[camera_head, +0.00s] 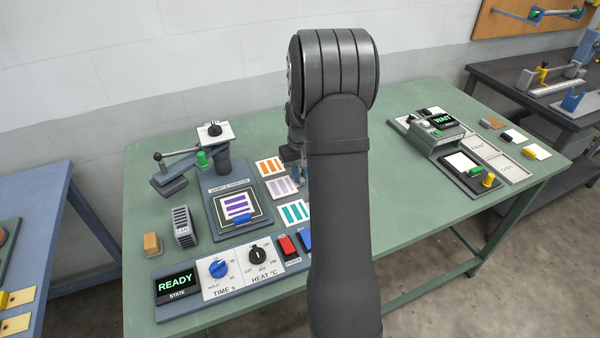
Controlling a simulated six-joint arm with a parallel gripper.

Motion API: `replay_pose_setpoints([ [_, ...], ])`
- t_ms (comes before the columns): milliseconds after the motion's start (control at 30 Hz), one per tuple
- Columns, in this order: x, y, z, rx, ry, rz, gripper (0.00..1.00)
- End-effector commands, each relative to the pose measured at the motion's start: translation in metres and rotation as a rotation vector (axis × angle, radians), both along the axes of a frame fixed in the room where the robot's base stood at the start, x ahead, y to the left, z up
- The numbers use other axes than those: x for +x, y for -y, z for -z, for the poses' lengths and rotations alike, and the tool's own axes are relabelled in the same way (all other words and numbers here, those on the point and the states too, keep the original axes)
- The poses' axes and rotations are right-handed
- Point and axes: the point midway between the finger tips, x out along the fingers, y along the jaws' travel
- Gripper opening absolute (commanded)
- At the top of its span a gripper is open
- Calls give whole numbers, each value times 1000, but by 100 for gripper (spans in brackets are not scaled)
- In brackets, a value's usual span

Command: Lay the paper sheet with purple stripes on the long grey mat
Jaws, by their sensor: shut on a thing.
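A pale sheet with faded purple stripes (281,187) shows between the orange-striped and teal-striped sheets. My gripper (302,176) is at its right edge, shut, apparently on this sheet; my arm hides most of the contact. A white piece with vivid purple stripes (236,204) lies on the dark plate of the press (214,190), with a blue block at its front edge. A long light grey strip with lettering (482,144) lies at the right of the table; I cannot tell if it is the mat. My arm hides the table's middle.
An orange-striped sheet (270,166) and a teal-striped sheet (294,212) lie near my gripper. A control panel reading READY (176,286) is at the front left. A device reading WAIT (436,128) stands right.

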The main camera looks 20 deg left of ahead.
Motion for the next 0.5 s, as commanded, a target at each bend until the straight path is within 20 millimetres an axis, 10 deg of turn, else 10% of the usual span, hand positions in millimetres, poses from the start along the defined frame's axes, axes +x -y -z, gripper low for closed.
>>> replay_pose_setpoints([
  [300, 0, 0, 1, 0, 0, 0, 0],
  [400, 0, 0, 1, 0, 0, 0, 33],
  [500, 0, 0, 1, 0, 0, 0, 41],
])
